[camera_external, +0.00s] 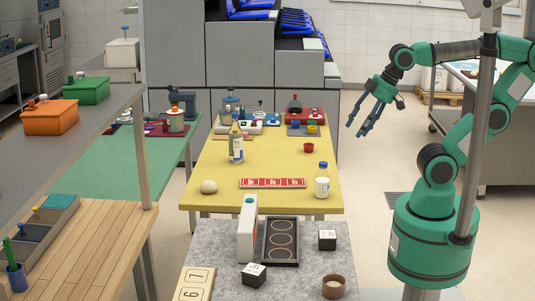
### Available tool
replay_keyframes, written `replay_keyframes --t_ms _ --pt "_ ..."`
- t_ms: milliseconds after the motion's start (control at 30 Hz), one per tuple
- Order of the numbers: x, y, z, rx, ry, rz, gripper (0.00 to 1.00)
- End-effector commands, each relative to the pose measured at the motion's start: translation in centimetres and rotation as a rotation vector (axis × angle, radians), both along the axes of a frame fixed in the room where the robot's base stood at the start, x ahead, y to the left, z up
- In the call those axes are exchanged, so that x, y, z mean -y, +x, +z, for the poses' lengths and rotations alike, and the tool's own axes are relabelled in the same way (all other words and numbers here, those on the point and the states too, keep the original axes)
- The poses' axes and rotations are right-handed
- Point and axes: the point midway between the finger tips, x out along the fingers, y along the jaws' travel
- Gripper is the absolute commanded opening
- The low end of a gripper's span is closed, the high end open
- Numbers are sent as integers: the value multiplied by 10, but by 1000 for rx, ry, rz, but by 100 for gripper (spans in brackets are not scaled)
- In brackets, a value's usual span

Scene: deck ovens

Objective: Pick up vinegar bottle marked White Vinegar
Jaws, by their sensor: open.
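Two bottles stand upright on the yellow table (262,168). The other is a shorter white bottle (322,186) with a blue cap, near the front right corner. The lettering on both is too small to read, so I cannot tell which is marked White Vinegar. My gripper (356,129) is open and empty, with its fingers pointing down and left. In the picture it is right of the yellow table, above and right of the white bottle and apart from both bottles.
A red panel (272,183) lies between the bottles, with a pale round object (208,187) at front left and a red cup (308,147) at right. Several items crowd the table's back. A grey speckled table (205,257) stands in front, holding a black tray (265,252).

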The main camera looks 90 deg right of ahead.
Motion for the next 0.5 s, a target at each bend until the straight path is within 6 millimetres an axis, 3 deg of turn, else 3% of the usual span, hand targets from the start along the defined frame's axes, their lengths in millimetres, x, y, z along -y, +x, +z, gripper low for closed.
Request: replay_keyframes --t_ms 333,500 --pt "1 2 2 0 0 -2 46" --pt "5 15 14 -5 0 -16 46"
